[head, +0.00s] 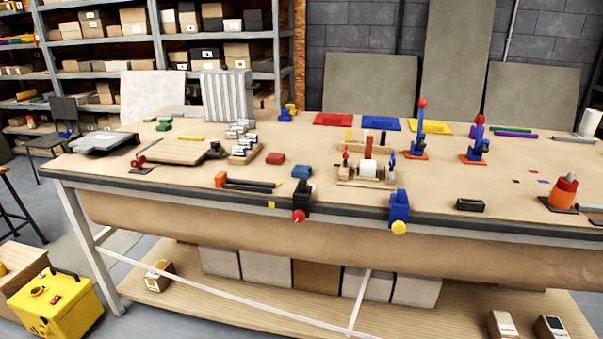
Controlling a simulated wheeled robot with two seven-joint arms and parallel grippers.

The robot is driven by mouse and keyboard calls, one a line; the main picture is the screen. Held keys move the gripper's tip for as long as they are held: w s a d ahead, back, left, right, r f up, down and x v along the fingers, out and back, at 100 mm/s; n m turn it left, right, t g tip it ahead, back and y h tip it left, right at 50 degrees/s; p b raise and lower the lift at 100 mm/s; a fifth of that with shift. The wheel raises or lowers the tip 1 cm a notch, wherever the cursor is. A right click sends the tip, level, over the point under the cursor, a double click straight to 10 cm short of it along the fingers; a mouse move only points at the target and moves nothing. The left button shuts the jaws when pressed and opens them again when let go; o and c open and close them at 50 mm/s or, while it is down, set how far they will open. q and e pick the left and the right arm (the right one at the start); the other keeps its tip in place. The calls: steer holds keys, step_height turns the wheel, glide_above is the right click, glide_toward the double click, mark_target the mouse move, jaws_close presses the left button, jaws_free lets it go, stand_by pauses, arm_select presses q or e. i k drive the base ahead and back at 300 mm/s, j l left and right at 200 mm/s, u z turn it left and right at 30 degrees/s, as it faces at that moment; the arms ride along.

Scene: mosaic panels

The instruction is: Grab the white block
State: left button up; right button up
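I see no thing that is clearly a plain white block. A small white piece (369,169), perhaps a roll, sits in a wooden holder (352,182) near the middle front of the table. A red upright piece (368,145) stands beside or behind it. Several small white and grey pieces (240,130) stand in a wooden rack at the left middle. They are too small to identify. Neither of my grippers shows in the head view.
The long workbench (480,190) has clamps on its front edge, one black and red (301,200), one blue and yellow (399,211). A yellow case (55,305) is on the floor.

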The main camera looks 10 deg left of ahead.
mark_target(367, 168)
steer(key=i+l+u, duration=0.1)
steer(key=i+l, duration=0.7)
steer(key=l, duration=0.15)
